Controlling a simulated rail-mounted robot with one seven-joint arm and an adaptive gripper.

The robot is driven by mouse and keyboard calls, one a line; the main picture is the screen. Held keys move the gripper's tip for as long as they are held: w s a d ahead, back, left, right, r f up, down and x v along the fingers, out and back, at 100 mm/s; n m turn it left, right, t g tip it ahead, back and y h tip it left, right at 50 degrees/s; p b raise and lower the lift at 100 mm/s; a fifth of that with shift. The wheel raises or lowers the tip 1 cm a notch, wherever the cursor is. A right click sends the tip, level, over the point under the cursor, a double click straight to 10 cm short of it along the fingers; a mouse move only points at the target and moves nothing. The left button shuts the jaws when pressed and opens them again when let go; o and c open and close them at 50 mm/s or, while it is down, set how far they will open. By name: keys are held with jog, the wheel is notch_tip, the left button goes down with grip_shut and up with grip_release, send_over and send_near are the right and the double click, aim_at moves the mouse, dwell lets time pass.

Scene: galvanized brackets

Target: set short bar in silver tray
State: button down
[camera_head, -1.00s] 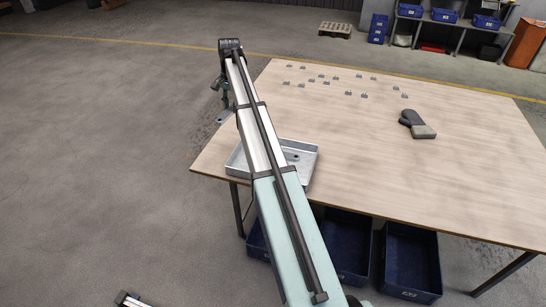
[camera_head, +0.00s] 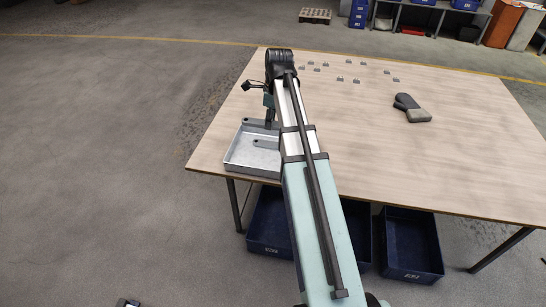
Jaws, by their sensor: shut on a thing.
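The silver tray (camera_head: 249,170) is a shallow grey metal tray at the table's left front corner. My arm hides its right end. My gripper (camera_head: 269,122) is over the back part of the tray, seen small and partly covered by my arm. It is shut on a flat grey bar (camera_head: 251,121) that sticks out to the left near the tray's back rim. I cannot tell whether this bar touches the tray. Another grey flat piece (camera_head: 265,143) lies inside the tray, its right end hidden by my arm.
Several small grey brackets (camera_head: 341,79) lie spread on the back of the wooden table (camera_head: 430,165). Blue bins (camera_head: 412,245) stand under the table's front edge. The table's middle right is clear.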

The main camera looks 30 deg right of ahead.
aim_at(270, 164)
notch_tip(270, 164, down, 19)
jog(key=shift+r+p, duration=0.1)
jog(key=shift+p, duration=0.65)
jog(key=shift+f, duration=0.2)
jog(key=c, duration=0.8)
grip_release()
jog(key=shift+r, duration=0.1)
notch_tip(270, 164, up, 12)
jog(key=s+d+b, duration=0.1)
